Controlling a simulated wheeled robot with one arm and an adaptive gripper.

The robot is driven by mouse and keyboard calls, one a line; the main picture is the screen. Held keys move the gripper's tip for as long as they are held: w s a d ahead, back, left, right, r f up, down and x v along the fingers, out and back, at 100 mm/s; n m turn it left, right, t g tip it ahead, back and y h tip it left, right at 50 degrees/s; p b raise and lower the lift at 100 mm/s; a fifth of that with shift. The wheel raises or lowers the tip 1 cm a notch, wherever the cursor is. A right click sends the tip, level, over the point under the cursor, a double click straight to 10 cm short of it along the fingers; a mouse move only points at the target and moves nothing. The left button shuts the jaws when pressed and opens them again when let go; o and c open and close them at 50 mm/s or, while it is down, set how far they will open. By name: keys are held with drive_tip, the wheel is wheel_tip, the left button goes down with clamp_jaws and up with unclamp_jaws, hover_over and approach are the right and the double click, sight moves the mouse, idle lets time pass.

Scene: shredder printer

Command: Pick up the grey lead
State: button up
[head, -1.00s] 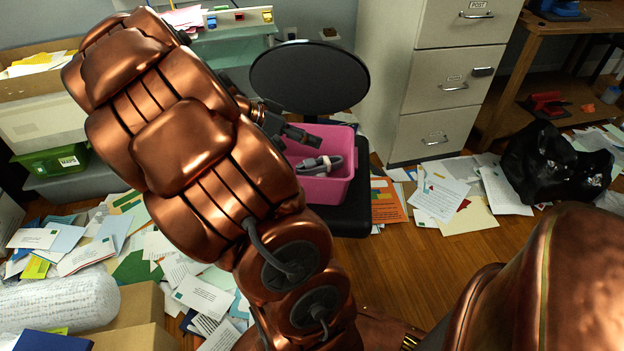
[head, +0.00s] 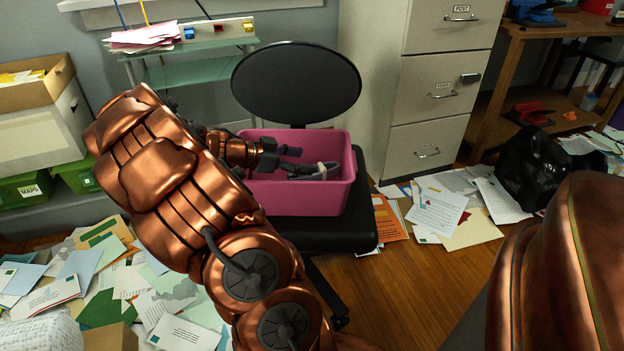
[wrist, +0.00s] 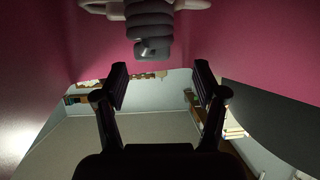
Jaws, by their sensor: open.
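The grey lead (head: 308,170) is a coiled bundle with a pale tie, inside a pink bin (head: 300,205) that stands on a black swivel chair. In the wrist view the lead (wrist: 150,30) shows at the top, dark grey and coiled, with a white band across it. My gripper (head: 280,158) is at the left part of the bin's opening, left of the lead. In the wrist view my gripper (wrist: 160,82) has its two fingers apart with nothing between them, and the lead lies beyond the fingertips in the picture.
The chair's round black back (head: 296,84) rises behind the bin. A filing cabinet (head: 425,95) stands to the right, and a black bag (head: 535,170) lies farther right. Papers cover much of the floor. Green boxes (head: 25,188) stand at the left. Bare wooden floor (head: 400,280) shows in front.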

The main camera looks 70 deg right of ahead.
sight(325, 165)
drive_tip(key=b+x, duration=0.1)
drive_tip(key=x, duration=0.2)
drive_tip(key=b+x, duration=0.1)
drive_tip(key=x, duration=0.2)
drive_tip(key=shift+s+a+f+b, duration=0.1)
drive_tip(key=shift+s+f+b, duration=0.2)
drive_tip(key=shift+s, duration=0.1)
drive_tip(key=shift+s+d, duration=0.25)
drive_tip(key=shift+d, duration=0.1)
clamp_jaws()
